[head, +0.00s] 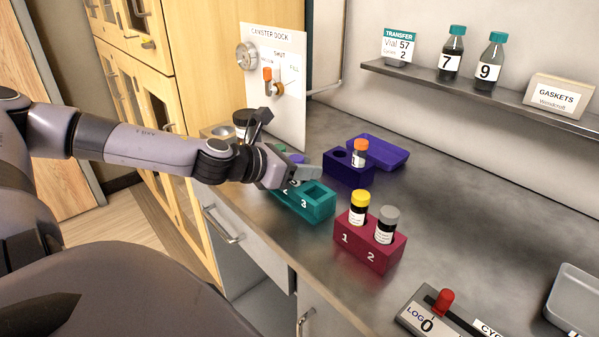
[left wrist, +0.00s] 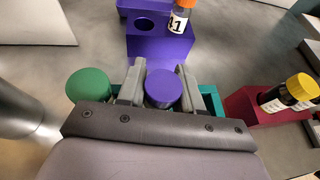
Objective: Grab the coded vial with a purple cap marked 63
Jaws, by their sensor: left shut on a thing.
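A vial with a purple cap (left wrist: 164,88) sits between the two fingers of my left gripper (left wrist: 160,82), which is shut on it. In the head view my left gripper (head: 292,178) is over the teal rack (head: 318,206), and a bit of the purple cap (head: 297,158) shows behind it. The vial's label and its number are hidden. I cannot tell whether the vial is still seated in the rack. A green-capped vial (left wrist: 88,84) stands just left of the gripper in the left wrist view. My right gripper is not in view.
A purple rack (head: 346,170) holds an orange-capped vial (head: 360,152), with a purple tray (head: 380,152) behind. A crimson rack (head: 369,246) holds yellow-capped (head: 358,207) and grey-capped (head: 385,224) vials. A canister dock panel (head: 275,85) stands behind my gripper. The counter's right middle is clear.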

